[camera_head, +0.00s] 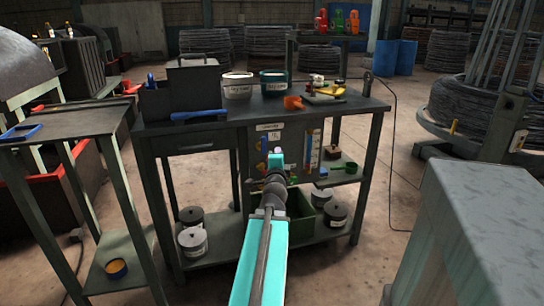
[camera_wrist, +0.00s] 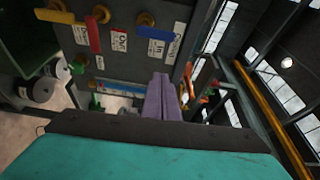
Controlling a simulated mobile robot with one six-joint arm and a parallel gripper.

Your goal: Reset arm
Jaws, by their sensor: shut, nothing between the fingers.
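My arm reaches forward from the bottom of the head view, in front of the workbench. My gripper (camera_head: 277,151) is at its far end, level with the panel below the bench top. In the wrist view the two purple fingers of my gripper (camera_wrist: 160,85) lie together, shut and empty. The panel (camera_wrist: 166,14) with coloured handles and white tags is beyond and left of the fingers there. The exact gap between fingertips and panel cannot be told.
The dark workbench (camera_head: 215,137) carries a grey toolbox (camera_head: 192,78), two labelled tubs and an orange mug (camera_head: 293,103). Paint cans (camera_head: 192,241) and a green crate (camera_head: 298,208) are on its lower shelf. A side stand (camera_head: 75,125) is left; a grey block (camera_head: 480,215) is right.

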